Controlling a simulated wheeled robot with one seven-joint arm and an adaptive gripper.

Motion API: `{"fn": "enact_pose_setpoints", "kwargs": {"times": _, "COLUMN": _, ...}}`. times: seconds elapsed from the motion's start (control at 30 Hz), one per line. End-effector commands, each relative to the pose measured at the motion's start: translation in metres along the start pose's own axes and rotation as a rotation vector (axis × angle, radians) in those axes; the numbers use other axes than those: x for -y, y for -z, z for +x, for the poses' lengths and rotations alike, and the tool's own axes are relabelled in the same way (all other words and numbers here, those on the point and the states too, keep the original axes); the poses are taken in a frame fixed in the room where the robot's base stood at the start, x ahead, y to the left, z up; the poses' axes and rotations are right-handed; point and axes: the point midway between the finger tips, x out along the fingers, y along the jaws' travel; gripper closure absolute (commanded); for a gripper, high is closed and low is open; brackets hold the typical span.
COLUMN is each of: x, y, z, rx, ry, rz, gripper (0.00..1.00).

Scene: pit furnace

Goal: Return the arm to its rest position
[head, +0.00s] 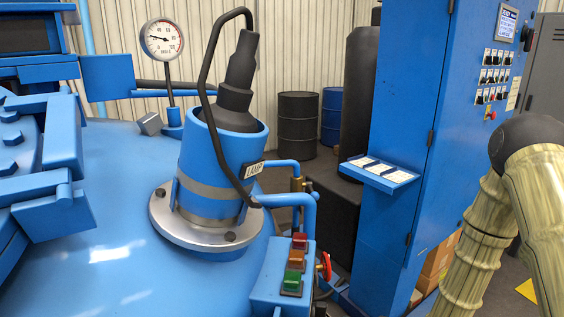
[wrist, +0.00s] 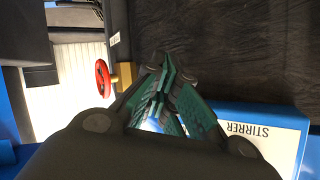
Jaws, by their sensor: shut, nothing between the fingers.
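My gripper (wrist: 165,75) shows in the wrist view with its green finger pads together and nothing between them. My arm, in a ribbed tan cover with a dark joint, stands bent at the right edge of the head view, in front of the blue control cabinet (head: 405,120). My gripper is outside the head view. In the wrist view, a white label reading STIRRER (wrist: 256,132) on a blue part lies to the right of the fingers. A red handwheel (wrist: 103,78) on a brass fitting is to their left. I cannot tell their distance from the fingers.
The blue furnace lid (head: 110,245) fills the left of the head view, with a lamp housing (head: 220,160) and a dial gauge (head: 161,40). A box with coloured buttons (head: 284,275) and a small label shelf (head: 378,172) stand nearer the cabinet. Drums (head: 298,122) are behind.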

Motion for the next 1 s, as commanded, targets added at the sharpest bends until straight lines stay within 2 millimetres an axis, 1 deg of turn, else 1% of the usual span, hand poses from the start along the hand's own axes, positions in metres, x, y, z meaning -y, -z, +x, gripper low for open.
{"fn": "enact_pose_setpoints", "kwargs": {"times": 0.03, "x": 0.004, "y": -0.021, "z": 0.001, "rx": 0.046, "ry": -0.037, "rz": 0.032, "gripper": 1.00}}
{"fn": "enact_pose_setpoints", "kwargs": {"times": 0.17, "x": 0.009, "y": -0.074, "z": -0.003, "rx": 0.170, "ry": -0.148, "rz": 0.109, "gripper": 1.00}}
{"fn": "enact_pose_setpoints", "kwargs": {"times": 0.2, "x": 0.011, "y": -0.091, "z": -0.006, "rx": 0.211, "ry": -0.182, "rz": 0.132, "gripper": 1.00}}
{"fn": "enact_pose_setpoints", "kwargs": {"times": 0.27, "x": 0.017, "y": -0.117, "z": -0.013, "rx": 0.274, "ry": -0.231, "rz": 0.166, "gripper": 1.00}}
{"fn": "enact_pose_setpoints", "kwargs": {"times": 0.3, "x": 0.020, "y": -0.134, "z": -0.018, "rx": 0.316, "ry": -0.264, "rz": 0.189, "gripper": 1.00}}
{"fn": "enact_pose_setpoints", "kwargs": {"times": 0.37, "x": 0.028, "y": -0.159, "z": -0.027, "rx": 0.383, "ry": -0.311, "rz": 0.221, "gripper": 1.00}}
{"fn": "enact_pose_setpoints", "kwargs": {"times": 0.4, "x": 0.032, "y": -0.176, "z": -0.035, "rx": 0.426, "ry": -0.343, "rz": 0.243, "gripper": 1.00}}
{"fn": "enact_pose_setpoints", "kwargs": {"times": 0.47, "x": 0.042, "y": -0.201, "z": -0.048, "rx": 0.496, "ry": -0.389, "rz": 0.274, "gripper": 1.00}}
{"fn": "enact_pose_setpoints", "kwargs": {"times": 0.5, "x": 0.048, "y": -0.216, "z": -0.057, "rx": 0.543, "ry": -0.421, "rz": 0.294, "gripper": 1.00}}
{"fn": "enact_pose_setpoints", "kwargs": {"times": 0.57, "x": 0.058, "y": -0.239, "z": -0.073, "rx": 0.614, "ry": -0.465, "rz": 0.324, "gripper": 1.00}}
{"fn": "enact_pose_setpoints", "kwargs": {"times": 0.6, "x": 0.066, "y": -0.254, "z": -0.085, "rx": 0.660, "ry": -0.496, "rz": 0.344, "gripper": 1.00}}
{"fn": "enact_pose_setpoints", "kwargs": {"times": 0.7, "x": 0.085, "y": -0.285, "z": -0.113, "rx": 0.770, "ry": -0.563, "rz": 0.387, "gripper": 1.00}}
{"fn": "enact_pose_setpoints", "kwargs": {"times": 0.8, "x": 0.101, "y": -0.306, "z": -0.137, "rx": 0.856, "ry": -0.615, "rz": 0.418, "gripper": 1.00}}
{"fn": "enact_pose_setpoints", "kwargs": {"times": 0.9, "x": 0.112, "y": -0.319, "z": -0.154, "rx": 0.913, "ry": -0.651, "rz": 0.440, "gripper": 1.00}}
{"fn": "enact_pose_setpoints", "kwargs": {"times": 1.0, "x": 0.118, "y": -0.325, "z": -0.163, "rx": 0.941, "ry": -0.669, "rz": 0.450, "gripper": 1.00}}
